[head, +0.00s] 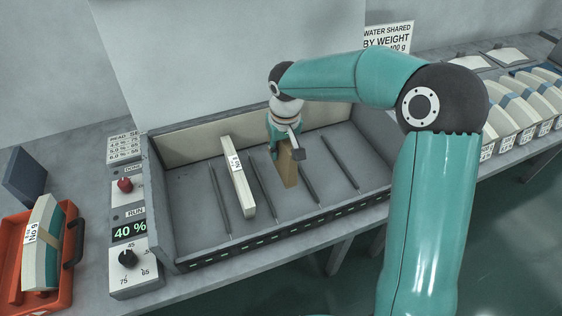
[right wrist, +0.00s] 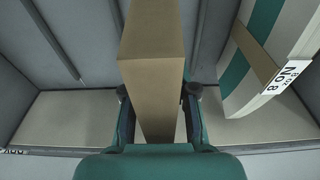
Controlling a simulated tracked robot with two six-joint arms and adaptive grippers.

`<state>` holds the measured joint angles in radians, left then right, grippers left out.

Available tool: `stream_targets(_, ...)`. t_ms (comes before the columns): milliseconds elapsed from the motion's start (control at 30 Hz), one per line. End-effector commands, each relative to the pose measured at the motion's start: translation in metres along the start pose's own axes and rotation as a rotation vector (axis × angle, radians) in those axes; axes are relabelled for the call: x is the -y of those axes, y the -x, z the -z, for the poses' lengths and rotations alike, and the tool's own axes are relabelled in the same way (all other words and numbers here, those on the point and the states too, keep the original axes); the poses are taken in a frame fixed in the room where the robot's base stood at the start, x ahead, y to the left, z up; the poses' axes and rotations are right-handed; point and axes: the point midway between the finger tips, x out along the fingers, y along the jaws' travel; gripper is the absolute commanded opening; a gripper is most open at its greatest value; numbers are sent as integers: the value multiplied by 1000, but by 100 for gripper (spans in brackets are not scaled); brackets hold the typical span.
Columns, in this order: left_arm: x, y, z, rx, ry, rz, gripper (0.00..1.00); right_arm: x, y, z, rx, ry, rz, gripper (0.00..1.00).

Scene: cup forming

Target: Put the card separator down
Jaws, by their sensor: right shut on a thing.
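The card separator (head: 288,164), a tan cardboard slab, stands upright inside the grey open-topped box (head: 188,178), between two dark divider rods. My right gripper (head: 287,148) is shut on its upper part from above. In the right wrist view the separator (right wrist: 151,75) sits between the two fingers (right wrist: 160,100). Whether its lower end touches the box floor I cannot tell. My left gripper is not in view.
A cream block labelled No 8 (head: 238,178) stands left of the separator in the box. A control panel (head: 128,230) reading 40 % and a red tray (head: 68,255) with a No 9 block lie left. Several labelled blocks (head: 505,112) stand at right. The box's right part is clear.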

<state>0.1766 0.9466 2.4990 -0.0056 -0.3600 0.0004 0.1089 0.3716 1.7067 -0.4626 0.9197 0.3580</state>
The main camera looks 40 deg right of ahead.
Motion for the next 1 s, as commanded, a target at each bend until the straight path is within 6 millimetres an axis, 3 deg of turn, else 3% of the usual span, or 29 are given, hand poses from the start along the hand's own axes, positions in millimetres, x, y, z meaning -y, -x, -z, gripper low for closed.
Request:
stream_targets(433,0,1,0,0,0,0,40,1,-46,-7,2,2,0,0)
stream_targets(800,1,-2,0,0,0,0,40,1,-52,-8,-1,2,1,0)
stream_targets(833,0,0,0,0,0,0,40,1,-50,-7,-1,2,1,32)
stream_targets(933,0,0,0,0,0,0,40,1,-50,-7,0,2,0,49)
stream_targets(1000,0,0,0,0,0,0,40,1,-50,-7,0,2,0,52)
